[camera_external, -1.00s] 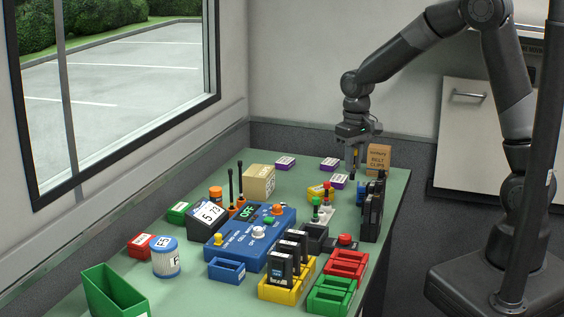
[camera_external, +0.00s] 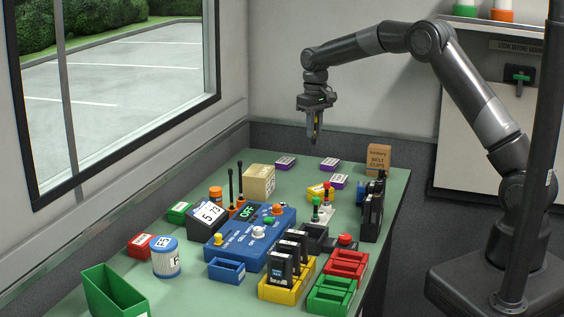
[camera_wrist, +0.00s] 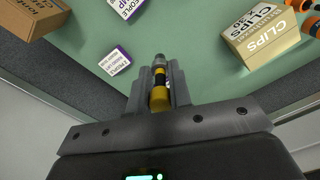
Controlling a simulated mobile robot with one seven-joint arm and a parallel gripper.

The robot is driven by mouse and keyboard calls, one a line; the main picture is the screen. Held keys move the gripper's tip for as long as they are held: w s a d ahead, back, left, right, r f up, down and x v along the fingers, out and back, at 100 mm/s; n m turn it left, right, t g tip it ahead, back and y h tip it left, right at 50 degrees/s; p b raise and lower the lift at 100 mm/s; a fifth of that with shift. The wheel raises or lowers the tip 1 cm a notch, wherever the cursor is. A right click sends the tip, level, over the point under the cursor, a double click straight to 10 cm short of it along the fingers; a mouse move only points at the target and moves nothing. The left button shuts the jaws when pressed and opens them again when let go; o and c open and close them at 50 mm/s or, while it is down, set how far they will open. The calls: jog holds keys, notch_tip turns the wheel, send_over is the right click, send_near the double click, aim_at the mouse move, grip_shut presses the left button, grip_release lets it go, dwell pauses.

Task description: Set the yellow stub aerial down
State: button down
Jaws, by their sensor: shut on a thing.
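The yellow stub aerial (camera_wrist: 159,97) is between the fingers of my gripper (camera_wrist: 160,80) in the wrist view. It has a yellow body, a dark band and a grey tip pointing away from the wrist. In the external view my gripper (camera_external: 314,134) hangs fingers down over the far end of the green table (camera_external: 225,172). The gripper is shut on the aerial and held well above the tabletop. The fingers hide part of the aerial, and only a little yellow shows in the external view.
Small purple-and-white boxes (camera_external: 329,164) lie below on the far table. A brown belt-clips box (camera_external: 378,157) stands at the right and a tan clips box (camera_external: 258,181) at the left. A blue unit (camera_external: 240,245), battery holders (camera_external: 286,283) and bins crowd the nearer table.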

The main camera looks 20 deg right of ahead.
jog(key=w+a+f, duration=0.2)
jog(key=a, duration=0.1)
jog(key=w+a+f, duration=0.2)
jog(key=a+f, duration=0.1)
jog(key=a, duration=0.1)
jog(key=w+a+f, duration=0.2)
jog(key=a, duration=0.1)
jog(key=shift+a+f, duration=0.4)
jog(key=shift+f, duration=1.95)
jog(key=shift+f, duration=0.15)
jog(key=c, duration=1.3)
grip_release()
